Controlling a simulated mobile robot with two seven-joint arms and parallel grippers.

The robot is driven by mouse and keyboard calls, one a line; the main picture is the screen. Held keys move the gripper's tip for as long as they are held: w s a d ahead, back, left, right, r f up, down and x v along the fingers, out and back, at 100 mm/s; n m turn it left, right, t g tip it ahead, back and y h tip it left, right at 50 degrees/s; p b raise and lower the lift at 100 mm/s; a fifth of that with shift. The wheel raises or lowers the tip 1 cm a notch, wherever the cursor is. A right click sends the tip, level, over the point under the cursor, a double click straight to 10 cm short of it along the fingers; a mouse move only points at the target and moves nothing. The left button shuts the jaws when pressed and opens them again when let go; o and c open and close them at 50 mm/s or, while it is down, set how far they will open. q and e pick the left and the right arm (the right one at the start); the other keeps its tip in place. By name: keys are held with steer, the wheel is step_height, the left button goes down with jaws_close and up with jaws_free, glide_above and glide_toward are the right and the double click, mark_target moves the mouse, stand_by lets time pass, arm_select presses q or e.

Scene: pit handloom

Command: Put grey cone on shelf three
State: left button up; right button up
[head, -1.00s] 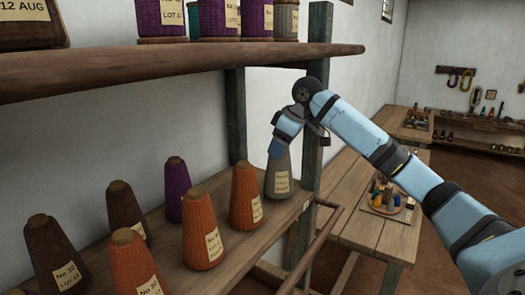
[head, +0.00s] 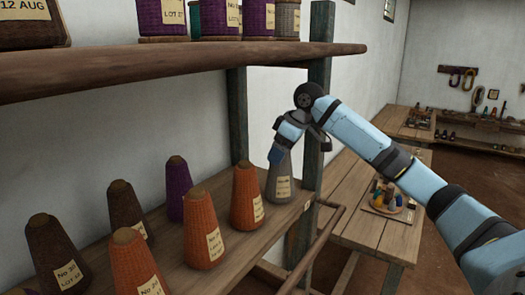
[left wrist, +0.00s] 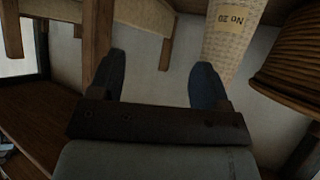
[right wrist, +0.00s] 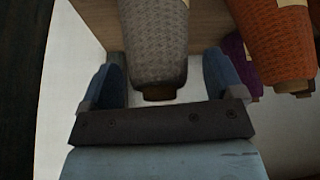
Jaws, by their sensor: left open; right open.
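The grey cone (head: 279,180) stands upright on the lower shelf (head: 225,247), at its right end beside the post. It carries a cream label. My right gripper (head: 277,152) is at the top of the grey cone from above. In the right wrist view the grey cone (right wrist: 156,42) lies between the two spread blue fingers (right wrist: 163,85), with its narrow tip close to the palm. Gaps show on both sides, so the fingers are open. My left gripper (left wrist: 156,85) shows only in the left wrist view, open and with nothing between its fingers.
Orange cones (head: 246,197), brown cones (head: 128,207) and a purple cone (head: 177,188) share the shelf. A dark post (head: 318,110) stands right behind my right gripper. A table (head: 365,226) stands at right.

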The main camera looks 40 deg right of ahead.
mark_target(291, 168)
steer(key=shift+a+r, duration=0.1)
steer(key=shift+r, duration=0.35)
arm_select(q)
steer(key=shift+m, duration=0.4)
steer(key=f+b, duration=0.2)
steer(key=b, duration=0.1)
steer(key=d+f+b, duration=0.1)
steer(key=f+b, duration=0.2)
steer(key=b, duration=0.1)
steer(key=shift+f, duration=0.25)
steer(key=shift+d+f+h, duration=0.15)
steer(key=shift+d+h, duration=0.05)
steer(key=shift+h, duration=0.1)
arm_select(e)
steer(key=s+d+r, duration=0.2)
steer(key=s+d, duration=0.1)
steer(key=s, duration=0.3)
steer(key=s+d+r, duration=0.2)
steer(key=s+d, duration=0.2)
steer(key=s, duration=0.3)
steer(key=shift+r, duration=0.1)
